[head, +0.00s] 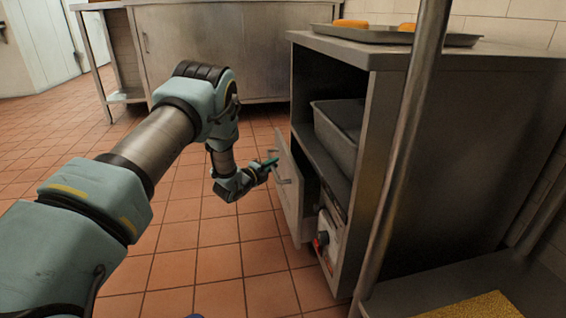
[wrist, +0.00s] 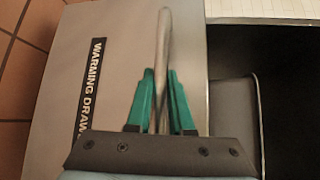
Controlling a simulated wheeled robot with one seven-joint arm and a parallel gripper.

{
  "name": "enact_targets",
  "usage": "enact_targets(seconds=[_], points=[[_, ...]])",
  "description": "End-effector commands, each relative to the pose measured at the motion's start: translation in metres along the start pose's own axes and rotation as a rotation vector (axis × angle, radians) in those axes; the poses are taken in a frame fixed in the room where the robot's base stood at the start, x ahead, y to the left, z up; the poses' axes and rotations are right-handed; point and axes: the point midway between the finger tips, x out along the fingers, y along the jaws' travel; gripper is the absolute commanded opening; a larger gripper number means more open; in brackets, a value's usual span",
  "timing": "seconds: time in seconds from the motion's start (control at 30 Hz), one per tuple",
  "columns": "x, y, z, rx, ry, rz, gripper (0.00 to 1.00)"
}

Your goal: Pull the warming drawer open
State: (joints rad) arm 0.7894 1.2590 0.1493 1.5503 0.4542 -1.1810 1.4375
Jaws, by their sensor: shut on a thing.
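The warming drawer's pale front panel (head: 292,207) stands out from the lower part of a metal cabinet, with a gap behind it. In the wrist view, the panel (wrist: 125,55) carries a black label (wrist: 91,90) reading "WARMING DRAW", its end hidden by my gripper. A metal bar handle (wrist: 163,35) runs between my gripper's green fingers (wrist: 160,78). My gripper (head: 271,163) is shut on the handle in front of the panel. Beside the panel in the wrist view are a dark opening and a grey inner part.
The cabinet (head: 450,150) holds a grey bin (head: 340,130) on its open shelf, and a tray (head: 440,39) with orange-brown items on top. A metal post (head: 400,140) stands in front. A unit with a red part (head: 322,238) sits low beside the drawer. Tiled floor (head: 190,280) is clear.

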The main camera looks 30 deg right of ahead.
Motion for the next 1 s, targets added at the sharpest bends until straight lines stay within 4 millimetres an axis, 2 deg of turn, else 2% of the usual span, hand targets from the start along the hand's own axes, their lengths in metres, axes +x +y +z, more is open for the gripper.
enact_targets(seconds=[0.03, 0.3, 0.6, 0.8, 1.0], points=[[-0.013, 0.003, 0.014, 0.000, -0.005, 0.007, 0.00], [-0.077, 0.021, 0.077, -0.001, -0.007, 0.007, 0.00], [-0.140, 0.041, 0.140, -0.001, -0.005, 0.005, 0.00], [-0.166, 0.048, 0.166, -0.001, -0.003, 0.004, 0.00], [-0.179, 0.053, 0.178, -0.002, -0.002, 0.003, 0.00]])
